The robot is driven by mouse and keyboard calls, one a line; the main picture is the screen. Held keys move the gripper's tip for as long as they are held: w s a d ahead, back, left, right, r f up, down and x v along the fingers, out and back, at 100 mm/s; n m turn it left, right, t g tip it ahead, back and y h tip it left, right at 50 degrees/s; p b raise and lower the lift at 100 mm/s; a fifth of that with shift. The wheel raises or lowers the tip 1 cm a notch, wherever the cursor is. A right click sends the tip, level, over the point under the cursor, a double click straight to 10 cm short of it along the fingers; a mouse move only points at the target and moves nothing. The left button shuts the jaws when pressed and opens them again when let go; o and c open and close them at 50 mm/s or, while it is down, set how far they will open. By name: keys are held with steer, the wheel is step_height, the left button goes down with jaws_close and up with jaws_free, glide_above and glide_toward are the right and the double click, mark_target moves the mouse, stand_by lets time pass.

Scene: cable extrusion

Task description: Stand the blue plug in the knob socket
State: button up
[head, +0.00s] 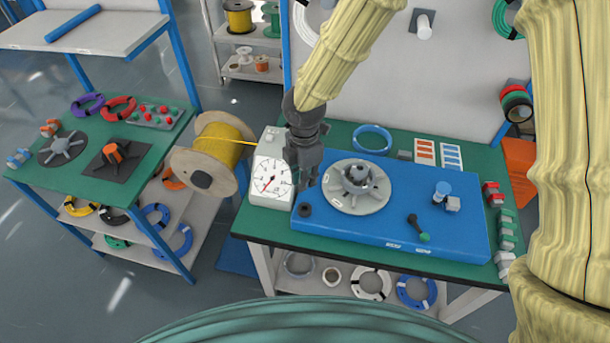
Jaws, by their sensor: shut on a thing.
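My gripper (305,181) is dark and points down over the left end of the blue panel (355,245), between the dial gauge and the spoked disc. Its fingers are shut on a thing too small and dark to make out. A short cylinder with a blue top (441,187), which looks like the blue plug, stands at the panel's right beside a small grey block (452,204), well apart from my gripper. A dark round piece (305,210) lies at the panel's left edge, just below my gripper. I cannot tell whether it is the knob socket.
A grey spoked disc (345,203) sits on the panel, with a green-tipped black lever (417,228) to its right. A white dial gauge (270,182) and yellow cable spool (216,145) stand left. A blue cable ring (372,138) lies behind. Coloured connectors (493,194) line the right.

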steer(key=shift+f+b, duration=2.45)
steer(key=shift+f, duration=2.65)
steer(key=shift+f, duration=0.45)
steer(key=o, duration=0.9)
steer(key=shift+c, duration=0.2)
steer(key=shift+r+p, duration=3.55)
steer(key=shift+r, duration=0.45)
